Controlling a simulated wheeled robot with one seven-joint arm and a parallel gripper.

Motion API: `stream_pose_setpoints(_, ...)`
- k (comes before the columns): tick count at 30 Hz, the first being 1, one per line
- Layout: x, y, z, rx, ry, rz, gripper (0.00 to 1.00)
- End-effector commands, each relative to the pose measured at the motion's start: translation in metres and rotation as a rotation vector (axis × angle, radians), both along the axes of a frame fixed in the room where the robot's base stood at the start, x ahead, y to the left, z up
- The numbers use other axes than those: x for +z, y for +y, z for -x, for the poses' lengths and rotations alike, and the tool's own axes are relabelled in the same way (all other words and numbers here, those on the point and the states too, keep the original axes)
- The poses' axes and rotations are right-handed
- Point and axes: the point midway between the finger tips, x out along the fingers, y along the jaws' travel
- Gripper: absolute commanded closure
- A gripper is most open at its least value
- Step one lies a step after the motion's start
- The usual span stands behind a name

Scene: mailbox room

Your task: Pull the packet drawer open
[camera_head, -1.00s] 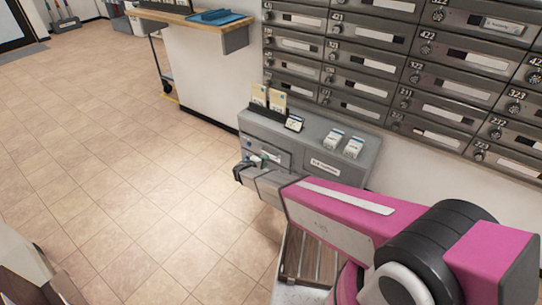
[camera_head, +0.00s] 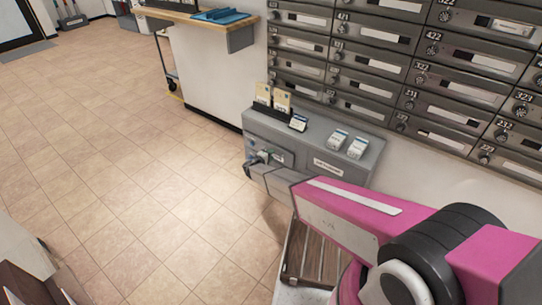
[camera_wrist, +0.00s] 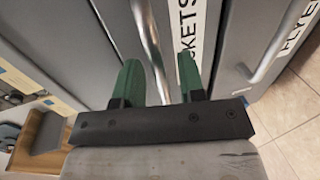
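The grey cabinet (camera_head: 318,128) has two drawer fronts side by side. The left one is the packet drawer (camera_head: 284,157); its label, partly hidden, ends in "CKETS" in the wrist view (camera_wrist: 190,30). It looks shut. Its metal bar handle (camera_wrist: 150,45) runs between the two green fingers of my gripper (camera_wrist: 160,80). The fingers are open, one on each side of the bar, with a visible gap to it. In the head view my gripper (camera_head: 257,162) is at the packet drawer's front and covers part of it.
The neighbouring flyer drawer (camera_head: 329,166) has its own bar handle (camera_wrist: 282,38). Cards (camera_head: 272,97) and small white packs (camera_head: 347,142) stand on the cabinet top. Mailboxes (camera_head: 400,75) line the wall behind. The tiled floor (camera_head: 140,170) to the left is clear.

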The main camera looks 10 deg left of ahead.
Motion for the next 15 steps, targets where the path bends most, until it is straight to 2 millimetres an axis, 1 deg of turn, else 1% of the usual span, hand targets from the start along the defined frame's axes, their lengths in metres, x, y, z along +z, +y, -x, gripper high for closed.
stream_pose_setpoints(3, -0.0014, -0.0019, -0.0057, 0.0, 0.0, 0.0, 0.64)
stream_pose_setpoints(12, -0.0013, -0.0027, -0.0068, 0.001, 0.0, 0.0, 0.64)
stream_pose_setpoints(14, -0.0013, -0.0027, -0.0068, 0.0, 0.0, 0.0, 0.83)
stream_pose_setpoints(15, -0.0013, -0.0027, -0.0067, 0.0, 0.0, 0.0, 0.96)
